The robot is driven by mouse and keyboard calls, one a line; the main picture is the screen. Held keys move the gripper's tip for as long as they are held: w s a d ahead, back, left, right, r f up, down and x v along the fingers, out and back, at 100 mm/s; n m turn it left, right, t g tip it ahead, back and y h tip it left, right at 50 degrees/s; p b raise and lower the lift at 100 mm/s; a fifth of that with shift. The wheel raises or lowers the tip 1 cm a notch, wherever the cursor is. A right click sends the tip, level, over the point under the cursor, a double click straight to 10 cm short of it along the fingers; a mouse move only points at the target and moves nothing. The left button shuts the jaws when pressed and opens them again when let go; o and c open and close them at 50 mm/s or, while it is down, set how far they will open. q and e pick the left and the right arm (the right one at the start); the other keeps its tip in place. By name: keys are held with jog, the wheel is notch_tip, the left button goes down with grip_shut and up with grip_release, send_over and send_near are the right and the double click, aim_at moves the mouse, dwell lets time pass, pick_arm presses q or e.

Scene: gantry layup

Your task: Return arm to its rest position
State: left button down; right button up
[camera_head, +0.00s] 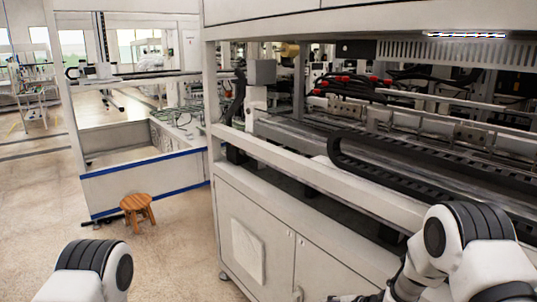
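My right arm (465,255) comes in at the bottom right, bent, with its white and black joints in front of the machine's cabinet. A dark part at the bottom edge, at the end of this arm, seems to belong to my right gripper (350,298). It is mostly cut off, so its fingers cannot be made out. Only a white and black joint of my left arm (95,268) shows at the bottom left. My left gripper is outside the picture.
A large white gantry machine (300,165) fills the right side, with a black cable chain (400,172) along its rail and cabinet doors (262,240) below. A small wooden stool (138,210) stands on the floor by a blue-edged white frame. Floor (170,265) between the arms is clear.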

jog(key=s+d+f+m+g+h, duration=0.15)
jog(key=s+f+m, duration=0.4)
jog(key=s, duration=0.55)
jog(key=s+d+f+m+g+h, duration=0.15)
jog(key=s+f+m, duration=0.25)
jog(key=s+f, duration=0.45)
jog(key=s+d+r+m+g+h, duration=0.1)
jog(key=s+m, duration=0.4)
jog(key=s, duration=0.5)
jog(key=s+d+r+m+g+h, duration=0.1)
jog(key=s+d+m+g+h, duration=0.2)
jog(key=s, duration=0.6)
jog(key=d+m, duration=0.2)
jog(key=m, duration=0.1)
jog(key=shift+s+d+r, duration=0.15)
jog(key=shift+s+r, duration=0.1)
jog(key=shift+s, duration=0.15)
